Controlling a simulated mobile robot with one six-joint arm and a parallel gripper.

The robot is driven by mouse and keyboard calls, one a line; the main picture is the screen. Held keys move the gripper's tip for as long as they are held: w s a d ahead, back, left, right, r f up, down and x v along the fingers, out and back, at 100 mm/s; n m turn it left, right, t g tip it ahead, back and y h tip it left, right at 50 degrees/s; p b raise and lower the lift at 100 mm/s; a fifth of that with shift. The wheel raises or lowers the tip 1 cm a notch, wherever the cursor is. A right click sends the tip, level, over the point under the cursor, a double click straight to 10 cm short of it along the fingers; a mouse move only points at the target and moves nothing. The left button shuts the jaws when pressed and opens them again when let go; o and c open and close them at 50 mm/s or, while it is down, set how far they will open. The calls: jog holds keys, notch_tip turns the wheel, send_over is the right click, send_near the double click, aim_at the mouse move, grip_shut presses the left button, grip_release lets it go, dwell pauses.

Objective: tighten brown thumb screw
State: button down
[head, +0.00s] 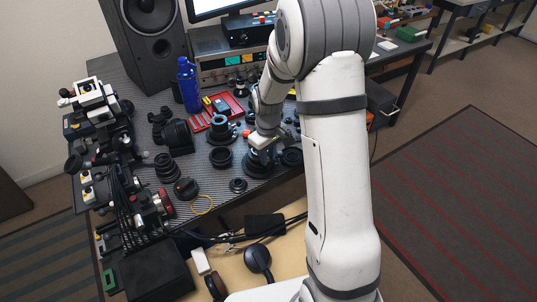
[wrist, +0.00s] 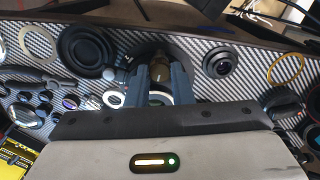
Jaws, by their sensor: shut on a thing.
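My gripper (head: 262,148) is low over the lens bench in the head view, at a wide black lens part (head: 258,166). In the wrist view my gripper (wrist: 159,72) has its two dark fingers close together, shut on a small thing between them. I take this to be the brown thumb screw, but the fingers mostly hide it and its colour is not clear. A dark round lens body (wrist: 157,47) lies just beyond the fingertips. A pale ring (wrist: 159,98) shows between the fingers nearer the wrist. I cannot tell how far the screw is in.
The grey patterned bench (head: 220,188) is crowded. A blue bottle (head: 187,85), red tray (head: 228,107) and speaker (head: 148,40) stand behind. In the wrist view a black ring (wrist: 84,50) lies left.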

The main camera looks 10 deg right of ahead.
aim_at(269, 159)
jog(key=m+b, duration=0.1)
jog(key=m, duration=0.4)
jog(key=shift+w+m, duration=0.1)
jog(key=shift+m, duration=0.3)
jog(key=m+b, duration=0.1)
jog(key=m, duration=0.5)
jog(key=shift+r, duration=0.1)
jog(key=shift+m, duration=0.3)
jog(key=c, duration=1.3)
grip_release()
jog(key=shift+o, duration=0.2)
notch_tip(269, 159, up, 8)
jog(key=p, duration=0.5)
